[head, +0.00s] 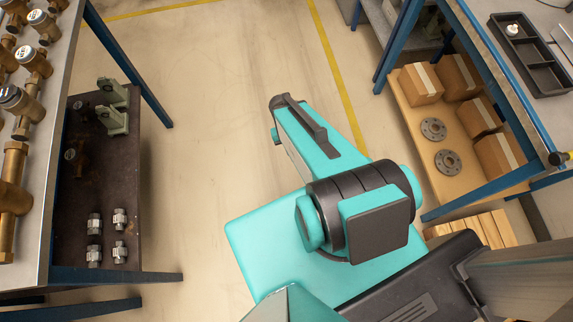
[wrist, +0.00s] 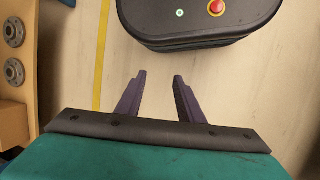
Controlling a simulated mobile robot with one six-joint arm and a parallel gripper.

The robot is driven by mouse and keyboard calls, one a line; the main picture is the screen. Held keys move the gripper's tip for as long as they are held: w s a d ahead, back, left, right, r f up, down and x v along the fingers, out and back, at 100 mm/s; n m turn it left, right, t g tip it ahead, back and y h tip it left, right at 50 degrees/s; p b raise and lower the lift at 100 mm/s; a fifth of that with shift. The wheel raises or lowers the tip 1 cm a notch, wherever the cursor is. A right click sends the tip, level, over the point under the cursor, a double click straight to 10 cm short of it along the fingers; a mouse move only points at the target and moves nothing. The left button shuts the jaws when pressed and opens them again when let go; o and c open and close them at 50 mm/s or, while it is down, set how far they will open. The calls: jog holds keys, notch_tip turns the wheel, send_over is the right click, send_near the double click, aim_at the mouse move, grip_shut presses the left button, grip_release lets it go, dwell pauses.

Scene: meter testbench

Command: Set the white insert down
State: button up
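A small white piece (head: 513,30), which looks like the white insert, sits in the far compartment of a black divided tray (head: 546,83) on the bench at the upper right. My gripper (wrist: 159,77) shows in the wrist view with its two dark fingers apart and nothing between them. It points down over bare floor, well away from the tray. In the head view my arm is folded over my base, and the fingers are hidden there. The white piece is not in the wrist view.
The right workbench (head: 497,66) has a blue frame and a lower shelf with cardboard boxes (head: 420,83) and grey flanges (head: 433,128). A left bench (head: 61,62) holds brass meters (head: 33,59). Open floor (head: 205,100) with yellow lines lies between.

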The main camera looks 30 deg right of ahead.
jog(key=s+a+f+n+g+y, duration=0.1)
jog(key=s+a+f+n, duration=0.2)
jog(key=s+a, duration=0.5)
jog(key=shift+s+a+g, duration=0.25)
jog(key=shift+a+g, duration=0.05)
jog(key=shift+a, duration=0.2)
jog(key=shift+d, duration=0.1)
